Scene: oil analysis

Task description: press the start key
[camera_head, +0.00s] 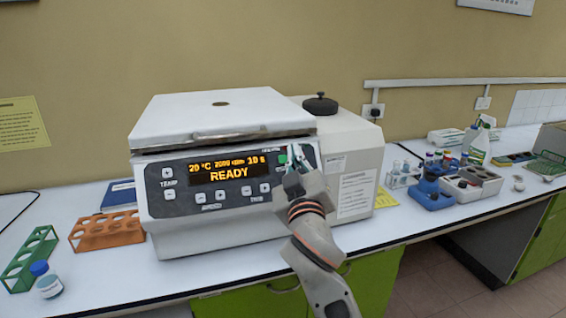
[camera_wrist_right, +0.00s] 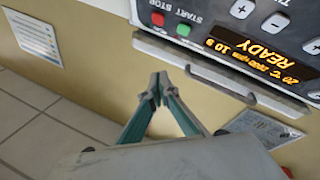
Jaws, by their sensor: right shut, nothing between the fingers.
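The centrifuge (camera_head: 225,195) stands on the bench with its lid (camera_head: 222,115) down. Its display (camera_head: 231,169) is lit and reads READY, with 20 °C and 10 s. The green start key (camera_head: 282,159) is on the right of the panel, partly behind my right gripper (camera_head: 293,163). In the right wrist view the green start key (camera_wrist_right: 183,30) and the red stop key (camera_wrist_right: 157,19) both show clear. My right gripper (camera_wrist_right: 158,88) is shut and empty, its tips together in front of the panel near the keys. No contact with the start key can be seen. My left gripper is out of view.
An orange tube rack (camera_head: 107,230), a green rack (camera_head: 30,258) and a blue-capped bottle (camera_head: 46,279) are on the left of the bench. A white unit with a black knob (camera_head: 320,104) stands right of the centrifuge. Bottles and a blue holder (camera_head: 432,190) are further right.

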